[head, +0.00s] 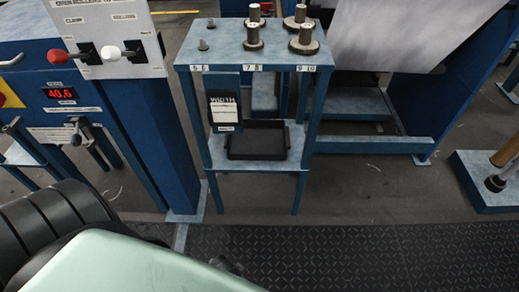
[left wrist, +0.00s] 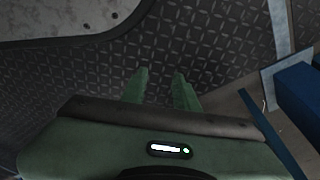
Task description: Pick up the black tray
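The black tray (head: 258,141) is a shallow rectangular tray, and it looks empty. It lies on the lower shelf (head: 262,167) of a blue stand in the head view. My left gripper (left wrist: 160,76) shows in the left wrist view with its two green fingers apart and nothing between them. Below the fingers is dark textured floor matting. The left gripper is away from the tray, and the tray is not in the left wrist view. In the head view my arm fills the lower left and the gripper cannot be made out clearly. My right gripper is not in view.
The stand's top shelf (head: 225,53) above holds several metal spools. A blue machine with a control panel (head: 109,42) stands to the left. The dark floor mat (head: 340,255) in front of the stand is clear.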

